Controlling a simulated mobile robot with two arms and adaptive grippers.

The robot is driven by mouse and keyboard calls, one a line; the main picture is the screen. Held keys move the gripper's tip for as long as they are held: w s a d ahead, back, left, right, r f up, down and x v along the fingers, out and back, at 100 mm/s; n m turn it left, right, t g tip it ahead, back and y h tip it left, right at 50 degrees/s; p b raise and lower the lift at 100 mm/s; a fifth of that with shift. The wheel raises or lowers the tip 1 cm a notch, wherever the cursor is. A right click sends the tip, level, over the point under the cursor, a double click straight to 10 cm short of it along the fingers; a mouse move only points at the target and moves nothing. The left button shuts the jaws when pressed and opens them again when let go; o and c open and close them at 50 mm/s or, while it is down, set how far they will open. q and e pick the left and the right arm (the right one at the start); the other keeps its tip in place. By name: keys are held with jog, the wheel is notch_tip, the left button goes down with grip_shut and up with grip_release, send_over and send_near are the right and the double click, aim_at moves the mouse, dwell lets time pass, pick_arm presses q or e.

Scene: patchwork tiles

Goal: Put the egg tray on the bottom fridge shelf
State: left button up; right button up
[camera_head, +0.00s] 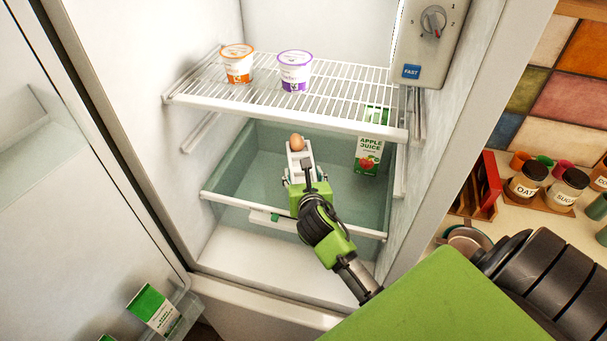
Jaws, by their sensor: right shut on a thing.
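My right gripper (308,180) reaches into the open fridge, shut on a small pale piece that I take for the egg tray (296,160). A brown egg (297,142) shows at its far end. Gripper parts hide much of the tray, so its full shape is unclear. The tray shows over the teal bin in the lower fridge, below the wire shelf (340,113). I cannot tell whether it touches anything there. My left gripper is not in view.
An apple juice carton (369,155) stands at the right of the teal bin (232,172). An orange-lidded cup (238,68) and a purple-lidded cup (295,75) stand on the wire shelf. The open door (90,200) is at left. Jars (527,181) stand on the right counter.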

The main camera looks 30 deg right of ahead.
jog(key=o, duration=1.1)
jog(key=b+v, duration=0.1)
jog(key=v, duration=1.1)
jog(key=shift+r, duration=0.15)
